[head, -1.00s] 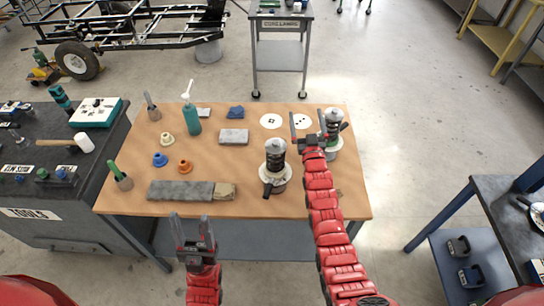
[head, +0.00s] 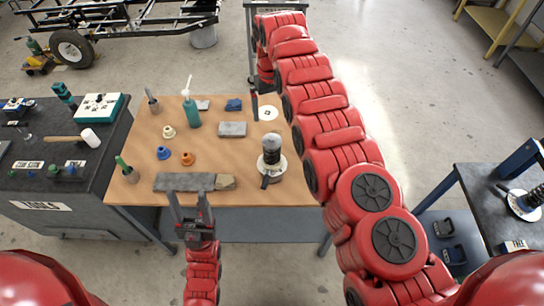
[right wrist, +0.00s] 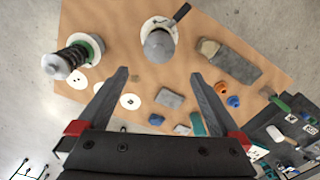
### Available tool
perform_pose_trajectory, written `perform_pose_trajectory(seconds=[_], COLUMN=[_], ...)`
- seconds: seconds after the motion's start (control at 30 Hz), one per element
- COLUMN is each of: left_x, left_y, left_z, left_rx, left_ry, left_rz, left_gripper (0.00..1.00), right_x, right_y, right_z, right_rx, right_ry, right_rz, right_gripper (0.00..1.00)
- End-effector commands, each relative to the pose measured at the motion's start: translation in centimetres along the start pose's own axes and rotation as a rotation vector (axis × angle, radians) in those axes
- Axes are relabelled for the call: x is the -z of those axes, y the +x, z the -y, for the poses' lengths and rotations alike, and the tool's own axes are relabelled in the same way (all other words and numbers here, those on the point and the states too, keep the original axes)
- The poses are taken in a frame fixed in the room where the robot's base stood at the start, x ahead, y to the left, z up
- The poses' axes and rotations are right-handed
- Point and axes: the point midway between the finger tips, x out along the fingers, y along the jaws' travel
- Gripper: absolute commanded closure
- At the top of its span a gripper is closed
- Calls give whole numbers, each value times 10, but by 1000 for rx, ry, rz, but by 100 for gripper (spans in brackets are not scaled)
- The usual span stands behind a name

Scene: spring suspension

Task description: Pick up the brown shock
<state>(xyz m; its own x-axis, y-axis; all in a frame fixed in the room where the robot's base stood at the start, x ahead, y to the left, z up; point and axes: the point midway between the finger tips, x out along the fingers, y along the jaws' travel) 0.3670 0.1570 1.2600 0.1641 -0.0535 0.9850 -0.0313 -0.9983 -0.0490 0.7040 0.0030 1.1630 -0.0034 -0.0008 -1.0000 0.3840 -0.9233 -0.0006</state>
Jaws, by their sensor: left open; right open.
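Two spring shocks show in the right wrist view, and neither reads clearly as brown. One, the dark-coiled shock (right wrist: 73,58), stands on a white disc with green beside it at the upper left; my right arm hides it in the head view. The other, a dark shock with a grey top (right wrist: 158,45), stands on a white disc with a dark handle; it also shows in the head view (head: 271,150). My right gripper (right wrist: 158,76) is open and empty, above the table's far part. My left gripper (head: 188,203) is open and empty at the front edge.
On the wooden table (head: 150,188) stand a teal bottle (head: 191,112), small blue and orange cups, grey blocks and white discs (head: 268,113). A dark tool bench (head: 45,215) is at left.

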Motion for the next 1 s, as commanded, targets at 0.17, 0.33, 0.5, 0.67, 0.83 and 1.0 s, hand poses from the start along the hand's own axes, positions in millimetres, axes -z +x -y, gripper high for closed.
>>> perform_pose_trajectory(seconds=[0.17,0.33,0.5,0.67,0.83,1.0], left_x=[-6,-11,-16,-20,-20,-17], left_y=[-32,-65,-95,-119,-119,-102], left_z=[-2,-3,-5,-6,-6,-5], left_rx=[0,0,0,0,0,0], left_ry=[0,0,0,0,0,0], left_rz=[0,0,0,0,0,0], left_gripper=[43,43,43,43,43,43], right_x=[-1,1,2,1,1,1], right_y=[30,61,94,117,122,122], right_z=[-1,-1,-1,-1,-1,-2], right_rx=[0,-1,-1,-1,-1,-2], right_ry=[1,1,1,1,0,1], right_rz=[3,-3,-5,-2,-3,-2], right_gripper=[0,0,0,0,0,0])
